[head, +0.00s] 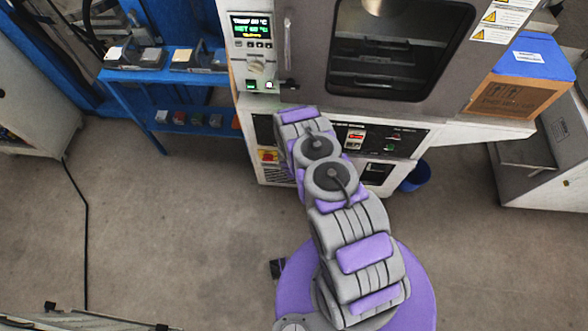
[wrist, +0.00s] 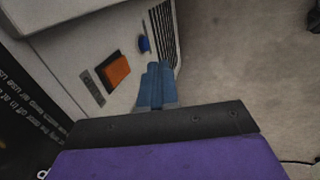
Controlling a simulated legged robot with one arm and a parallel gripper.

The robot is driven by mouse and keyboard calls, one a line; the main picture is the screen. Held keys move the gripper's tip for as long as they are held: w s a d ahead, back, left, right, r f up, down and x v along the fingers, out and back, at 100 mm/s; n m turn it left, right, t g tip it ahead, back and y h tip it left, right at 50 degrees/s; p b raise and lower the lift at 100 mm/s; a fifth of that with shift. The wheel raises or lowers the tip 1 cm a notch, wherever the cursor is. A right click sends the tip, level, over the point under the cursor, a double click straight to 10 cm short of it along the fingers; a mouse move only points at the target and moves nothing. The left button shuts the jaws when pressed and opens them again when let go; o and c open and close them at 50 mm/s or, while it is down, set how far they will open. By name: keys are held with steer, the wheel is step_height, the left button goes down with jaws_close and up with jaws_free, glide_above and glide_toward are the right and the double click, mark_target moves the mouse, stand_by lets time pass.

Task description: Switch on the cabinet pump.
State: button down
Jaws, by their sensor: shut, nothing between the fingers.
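The cabinet (head: 262,100) stands ahead of me, with a dark control strip (head: 405,137) and lower panels. In the wrist view, an orange rocker-like switch (wrist: 116,70) sits in a dark surround on the pale cabinet face (wrist: 75,62). A blue knob-like part (wrist: 143,44) is beyond it. My gripper (wrist: 156,75) is shut and empty, its blue fingers to the right of the orange switch and apart from it in the picture. I cannot tell whether the fingertips touch the cabinet. In the head view my arm hides part of the lower panels, and the gripper does not show.
A lit green display (head: 251,28) is on the upper panel. A blue shelf (head: 170,75) stands left, a blue bin (head: 415,177) right. The floor (head: 170,230) at left is mostly clear.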

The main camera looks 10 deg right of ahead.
steer(key=shift+w+d+f+b, duration=0.2)
steer(key=shift+w+b, duration=0.05)
steer(key=shift+w, duration=0.45)
steer(key=shift+w+d+f+b, duration=0.15)
steer(key=shift+w+f+b, duration=0.05)
steer(key=shift+w, duration=0.45)
steer(key=shift+w+d+f+b, duration=0.2)
steer(key=shift+w+b, duration=0.05)
steer(key=shift+w, duration=0.45)
